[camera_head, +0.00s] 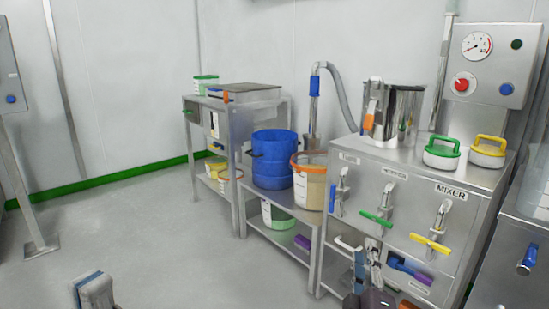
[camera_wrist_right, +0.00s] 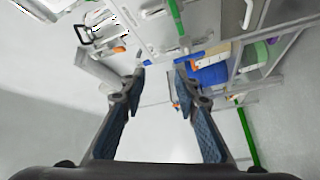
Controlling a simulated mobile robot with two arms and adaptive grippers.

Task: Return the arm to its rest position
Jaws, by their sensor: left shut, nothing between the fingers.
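My left gripper (camera_head: 92,290) shows at the bottom left edge of the head view, over the bare floor. Its fingers are together with nothing between them, and most of its arm is out of frame. My right gripper (camera_wrist_right: 160,78) fills the foreground of the right wrist view. Its two blue-padded fingers are spread apart, with nothing held between them. In the head view dark parts of my right arm (camera_head: 370,299) show at the bottom edge, in front of the mixer cabinet (camera_head: 400,262). The rest of that arm is hidden below the frame.
The steel mixer cabinet with coloured handles stands at right, carrying a steel pot (camera_head: 400,115) and green-handled (camera_head: 441,153) and yellow-handled (camera_head: 488,152) lids.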

